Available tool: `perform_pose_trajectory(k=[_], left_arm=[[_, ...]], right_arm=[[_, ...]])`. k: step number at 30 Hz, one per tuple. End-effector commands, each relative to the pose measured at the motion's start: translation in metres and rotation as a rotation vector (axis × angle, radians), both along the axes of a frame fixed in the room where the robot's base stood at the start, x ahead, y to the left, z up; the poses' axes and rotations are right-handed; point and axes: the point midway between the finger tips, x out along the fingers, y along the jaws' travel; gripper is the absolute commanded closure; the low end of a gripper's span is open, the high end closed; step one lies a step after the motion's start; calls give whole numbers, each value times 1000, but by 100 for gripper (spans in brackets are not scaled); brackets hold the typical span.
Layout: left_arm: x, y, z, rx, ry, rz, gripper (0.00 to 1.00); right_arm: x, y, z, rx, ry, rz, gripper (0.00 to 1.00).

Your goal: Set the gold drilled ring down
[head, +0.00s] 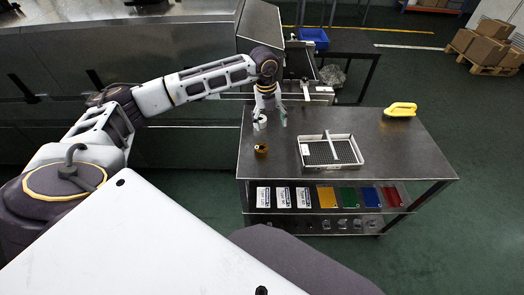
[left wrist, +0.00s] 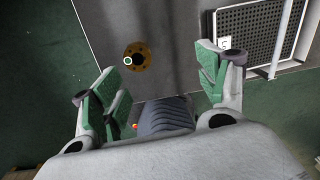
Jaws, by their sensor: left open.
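The gold drilled ring (head: 261,150) sits on the dark table top (head: 385,150), near its left front corner. In the left wrist view the ring (left wrist: 138,57) lies flat, with a dark centre hole and a small green-and-white round spot at its left edge. My left gripper (head: 270,120) is above the table, behind the ring in the head view. In the left wrist view its green-padded fingers (left wrist: 157,80) are wide apart with nothing between them, and the ring is beyond the fingertips, clear of them. My right gripper is not in view.
A white-rimmed mesh tray (head: 357,165) with a pale bar across it stands right of the ring. A yellow handled object (head: 402,109) lies at the back right. Coloured plates and white cards fill the shelf below. Table space between tray and yellow object is clear.

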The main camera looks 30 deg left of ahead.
Motion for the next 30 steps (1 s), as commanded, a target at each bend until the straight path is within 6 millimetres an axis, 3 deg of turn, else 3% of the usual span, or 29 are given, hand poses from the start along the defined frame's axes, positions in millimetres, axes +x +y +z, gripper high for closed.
perform_pose_trajectory(k=[9,22,30], left_arm=[[-16,18,-1,80,73,-15,26],[-17,18,-3,82,78,-21,26],[-18,18,-25,82,80,-21,26]], right_arm=[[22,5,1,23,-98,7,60],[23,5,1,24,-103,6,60],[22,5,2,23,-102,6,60]])
